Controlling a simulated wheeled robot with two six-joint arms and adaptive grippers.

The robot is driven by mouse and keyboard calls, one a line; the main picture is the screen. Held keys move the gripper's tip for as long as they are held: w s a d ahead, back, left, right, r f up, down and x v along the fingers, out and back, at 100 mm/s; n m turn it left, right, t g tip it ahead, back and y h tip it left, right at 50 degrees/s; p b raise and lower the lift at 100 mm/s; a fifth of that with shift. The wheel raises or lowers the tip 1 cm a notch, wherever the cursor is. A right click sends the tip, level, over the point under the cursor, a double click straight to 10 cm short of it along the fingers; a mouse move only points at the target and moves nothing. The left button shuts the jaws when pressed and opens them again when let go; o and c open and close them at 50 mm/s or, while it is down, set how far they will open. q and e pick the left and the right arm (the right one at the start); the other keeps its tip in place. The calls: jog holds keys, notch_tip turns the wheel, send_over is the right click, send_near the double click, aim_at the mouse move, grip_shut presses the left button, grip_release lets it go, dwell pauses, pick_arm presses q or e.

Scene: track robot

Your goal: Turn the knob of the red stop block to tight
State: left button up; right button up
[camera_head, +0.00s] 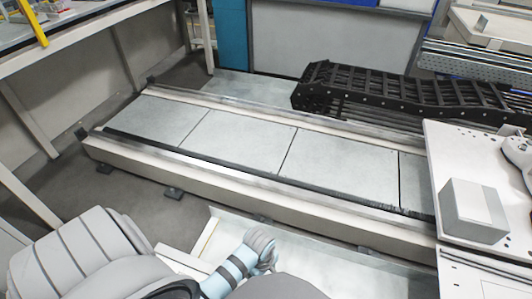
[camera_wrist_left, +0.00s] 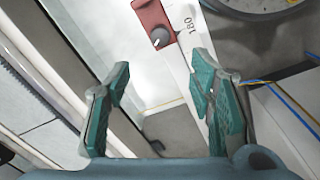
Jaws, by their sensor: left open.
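The red stop block (camera_wrist_left: 151,15) shows at the top of the left wrist view, on a narrow white strip marked "180". A dark grey round knob (camera_wrist_left: 158,39) with a light pointer mark sits on its lower end. My left gripper (camera_wrist_left: 159,75) is open, with its two teal-padded fingers spread apart. The knob lies beyond the fingertips, between their lines, and nothing is between the fingers. The stop block does not show clearly in the head view. My right gripper is in neither view.
In the left wrist view, a round dial (camera_wrist_left: 262,5) is at the top right, and blue and yellow wires (camera_wrist_left: 290,105) run along the right side. In the head view, a long track (camera_head: 235,140) crosses the floor, with a black cable chain (camera_head: 400,95) behind and a grey box (camera_head: 473,211) at right.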

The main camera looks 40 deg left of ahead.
aim_at(265, 287)
pick_arm(q)
jog(key=f+b, duration=0.2)
jog(key=f, duration=0.2)
jog(key=f+b, duration=0.3)
jog(key=f, duration=0.2)
jog(key=f+b, duration=0.2)
jog(key=f, duration=0.3)
jog(key=shift+w+b, duration=0.35)
jog(key=shift+c, duration=0.7)
jog(key=c, duration=1)
